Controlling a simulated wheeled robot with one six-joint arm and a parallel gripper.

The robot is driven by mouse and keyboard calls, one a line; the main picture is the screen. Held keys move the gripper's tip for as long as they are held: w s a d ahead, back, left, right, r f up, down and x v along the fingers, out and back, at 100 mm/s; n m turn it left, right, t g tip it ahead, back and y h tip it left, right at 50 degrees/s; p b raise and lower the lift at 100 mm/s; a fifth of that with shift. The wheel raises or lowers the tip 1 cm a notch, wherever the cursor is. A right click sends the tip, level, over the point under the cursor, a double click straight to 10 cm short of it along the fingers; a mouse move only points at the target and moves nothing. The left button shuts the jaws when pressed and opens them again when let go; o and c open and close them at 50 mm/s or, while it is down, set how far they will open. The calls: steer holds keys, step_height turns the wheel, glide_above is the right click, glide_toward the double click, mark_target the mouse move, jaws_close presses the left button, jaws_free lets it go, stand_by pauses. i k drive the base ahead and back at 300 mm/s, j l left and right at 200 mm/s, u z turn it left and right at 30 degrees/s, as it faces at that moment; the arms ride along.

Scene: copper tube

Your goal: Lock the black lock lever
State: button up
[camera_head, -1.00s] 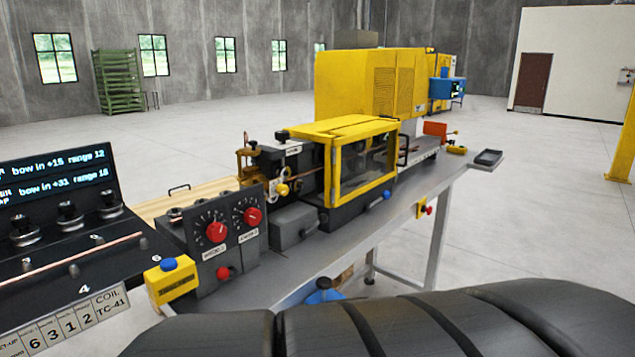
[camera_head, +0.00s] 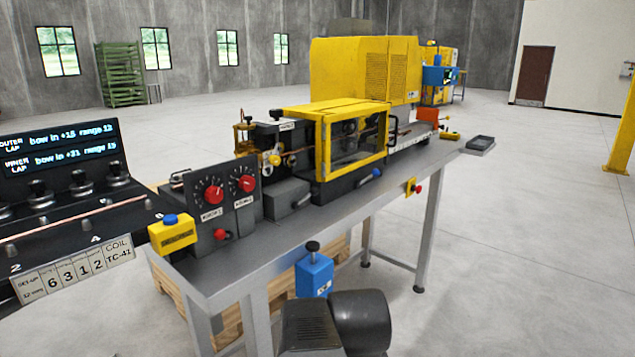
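No part is clearly marked as the lock lever. A small black handle (camera_head: 275,114) stands on top of the black straightener unit (camera_head: 272,140), left of the yellow guard. A black knob (camera_head: 312,247) also tops a blue box (camera_head: 314,276) at the bench's near side. I cannot tell whether either is the lock lever, or whether it is locked. My dark arm parts show at the bottom centre. My gripper's fingertips are not visible, so its contact with any part cannot be seen.
The grey bench (camera_head: 330,205) carries the yellow-framed guard (camera_head: 350,140), a dial box (camera_head: 212,200) with red knobs, and a yellow button box (camera_head: 172,233). A black console (camera_head: 70,200) stands left. A red button (camera_head: 418,188) sits on the bench edge. Floor at right is clear.

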mark_target(314, 192)
steer(key=i+j+z, duration=0.1)
steer(key=i, duration=0.35)
steer(key=i+j, duration=0.2)
steer(key=i, duration=0.25)
steer(key=l+z, duration=0.05)
